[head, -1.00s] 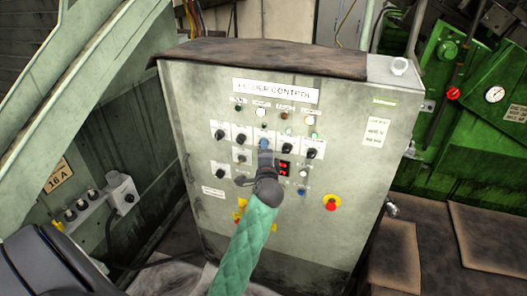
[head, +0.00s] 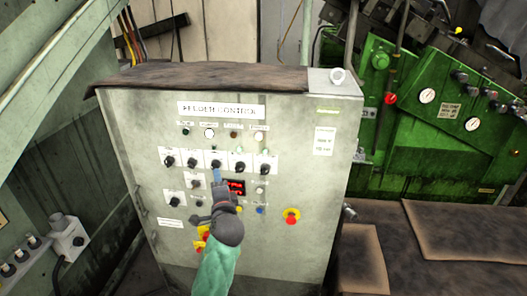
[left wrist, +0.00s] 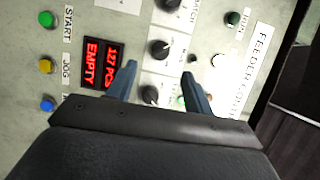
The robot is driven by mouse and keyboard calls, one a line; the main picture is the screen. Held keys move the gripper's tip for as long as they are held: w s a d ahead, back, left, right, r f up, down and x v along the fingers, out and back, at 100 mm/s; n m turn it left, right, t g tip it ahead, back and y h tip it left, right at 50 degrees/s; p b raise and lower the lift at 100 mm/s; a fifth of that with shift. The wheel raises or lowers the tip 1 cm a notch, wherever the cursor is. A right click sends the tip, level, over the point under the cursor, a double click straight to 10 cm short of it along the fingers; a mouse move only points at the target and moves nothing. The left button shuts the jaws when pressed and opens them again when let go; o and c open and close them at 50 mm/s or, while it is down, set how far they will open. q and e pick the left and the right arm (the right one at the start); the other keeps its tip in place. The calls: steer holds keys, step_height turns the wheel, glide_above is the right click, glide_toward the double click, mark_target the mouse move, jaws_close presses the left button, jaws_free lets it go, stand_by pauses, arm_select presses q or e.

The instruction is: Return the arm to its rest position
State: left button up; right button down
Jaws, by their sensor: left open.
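My left gripper (head: 216,178) is in front of the grey feeder control cabinet (head: 285,225) in the head view, just below the middle knob of the upper row. Its arm comes up from the bottom in a green quilted sleeve (head: 215,272). In the left wrist view the two fingers (left wrist: 160,84) are spread with nothing between them, and a black knob (left wrist: 160,50) shows beyond them on the panel. How far the tips are from the panel I cannot tell. My right gripper is not in view.
The panel carries several black knobs, a red display (left wrist: 98,62) reading EMPTY, and a red and yellow emergency stop (head: 291,216). A green machine (head: 420,130) stands at the right. A pale slanted beam (head: 50,70) and a grey switch box (head: 68,238) are at the left.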

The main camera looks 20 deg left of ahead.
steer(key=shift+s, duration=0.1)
